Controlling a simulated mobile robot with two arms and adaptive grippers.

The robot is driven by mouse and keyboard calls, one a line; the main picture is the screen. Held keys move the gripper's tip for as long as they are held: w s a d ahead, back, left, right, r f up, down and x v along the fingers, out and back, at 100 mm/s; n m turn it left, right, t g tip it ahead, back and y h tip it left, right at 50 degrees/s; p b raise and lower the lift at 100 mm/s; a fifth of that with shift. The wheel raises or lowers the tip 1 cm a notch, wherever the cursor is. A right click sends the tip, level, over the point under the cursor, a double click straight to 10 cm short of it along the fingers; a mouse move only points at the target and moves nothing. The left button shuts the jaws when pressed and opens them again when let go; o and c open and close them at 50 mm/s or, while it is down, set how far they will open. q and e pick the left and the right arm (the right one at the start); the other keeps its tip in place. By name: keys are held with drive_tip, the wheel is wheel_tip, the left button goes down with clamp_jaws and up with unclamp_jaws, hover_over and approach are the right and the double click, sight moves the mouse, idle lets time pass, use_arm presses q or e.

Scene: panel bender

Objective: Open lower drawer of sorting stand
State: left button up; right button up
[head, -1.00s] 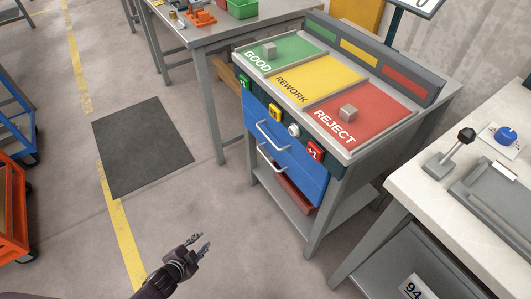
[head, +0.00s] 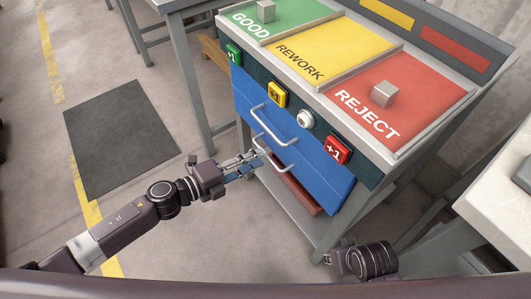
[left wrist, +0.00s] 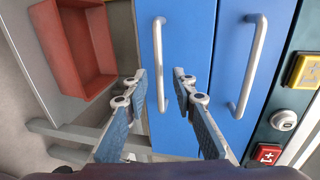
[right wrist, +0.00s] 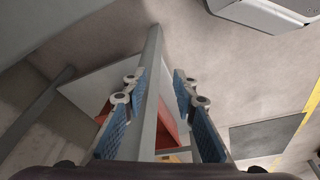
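The sorting stand (head: 425,165) has two blue drawers, both looking shut. The lower drawer (head: 318,190) has a silver bar handle (head: 285,166), below the upper drawer's handle (head: 268,130). My left gripper (head: 253,162) is open at the lower handle's left end. In the left wrist view the lower handle (left wrist: 158,65) appears between the open fingertips (left wrist: 158,82); contact cannot be told. The upper handle (left wrist: 248,65) is to the right, outside the fingers. My right gripper (head: 328,258) is low beside the stand; the right wrist view shows it open (right wrist: 160,85), with a grey leg (right wrist: 151,100) between its fingers in the picture.
A red bin (left wrist: 78,50) sits on the stand's lower shelf. Coloured buttons, including a red one (head: 336,149), line the edge above the drawers. A white-topped table (head: 495,215) stands at the right. The floor around the dark mat (head: 125,135) is clear.

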use_arm(q)
drive_tip(key=shift+x, duration=2)
clamp_jaws()
